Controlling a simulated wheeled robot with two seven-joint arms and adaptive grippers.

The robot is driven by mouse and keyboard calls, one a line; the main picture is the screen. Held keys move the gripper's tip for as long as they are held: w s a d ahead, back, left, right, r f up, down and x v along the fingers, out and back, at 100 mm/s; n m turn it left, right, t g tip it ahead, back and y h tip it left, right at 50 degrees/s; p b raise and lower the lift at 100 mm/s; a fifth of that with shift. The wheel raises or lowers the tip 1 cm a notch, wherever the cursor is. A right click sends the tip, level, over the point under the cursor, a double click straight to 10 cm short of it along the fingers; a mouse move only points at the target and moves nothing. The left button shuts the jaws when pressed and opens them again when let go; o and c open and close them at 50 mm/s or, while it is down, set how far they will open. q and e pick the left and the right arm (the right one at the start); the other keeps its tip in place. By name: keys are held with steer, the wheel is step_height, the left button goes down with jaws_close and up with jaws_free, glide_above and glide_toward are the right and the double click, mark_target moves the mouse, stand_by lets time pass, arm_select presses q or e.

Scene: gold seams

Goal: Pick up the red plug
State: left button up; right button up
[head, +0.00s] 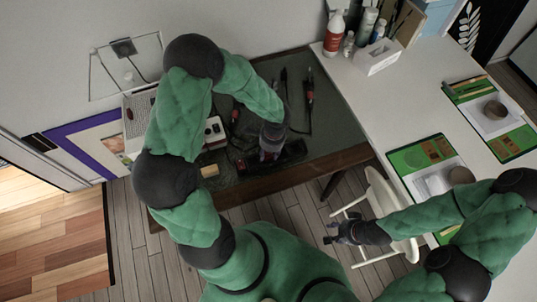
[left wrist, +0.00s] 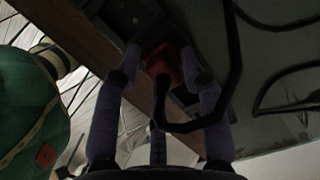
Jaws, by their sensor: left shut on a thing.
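The red plug (left wrist: 165,66) shows in the left wrist view between the fingertips of my left gripper (left wrist: 160,62), with a dark cable running down from near it. The fingers stand on both sides of it, and the gripper is shut on it. In the head view my left gripper (head: 267,154) is low over the front part of the dark workbench, beside a black tray-like object; the plug is mostly hidden there by the gripper. My right gripper (head: 341,234) is empty, over the floor by a white chair, with its fingers apart.
A white table (head: 400,105) with bottles, a tissue box and green mats stands at right. The white chair (head: 378,205) stands below it.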

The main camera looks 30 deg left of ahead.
arm_select(q)
steer(key=shift+w+a+r, duration=0.15)
steer(key=shift+w+r, duration=0.05)
steer(key=shift+w+r, duration=0.1)
steer(key=shift+r, duration=0.45)
steer(key=shift+c, duration=0.5)
step_height(320, 180, up, 2)
steer(key=shift+r+p, duration=0.2)
steer(key=shift+p, duration=0.5)
steer(key=shift+s+d+r+p, duration=1.25)
steer(key=shift+s+r, duration=0.8)
steer(key=shift+r, duration=0.3)
steer(key=shift+s+d+r+p, duration=1.2)
steer(key=shift+s+r, duration=0.85)
steer(key=shift+r, duration=0.35)
steer(key=shift+s+d+r+p, duration=1.1)
steer(key=shift+s+d+r, duration=0.2)
steer(key=shift+s+r, duration=0.9)
steer(key=shift+w+r, duration=0.1)
steer(key=shift+w, duration=0.05)
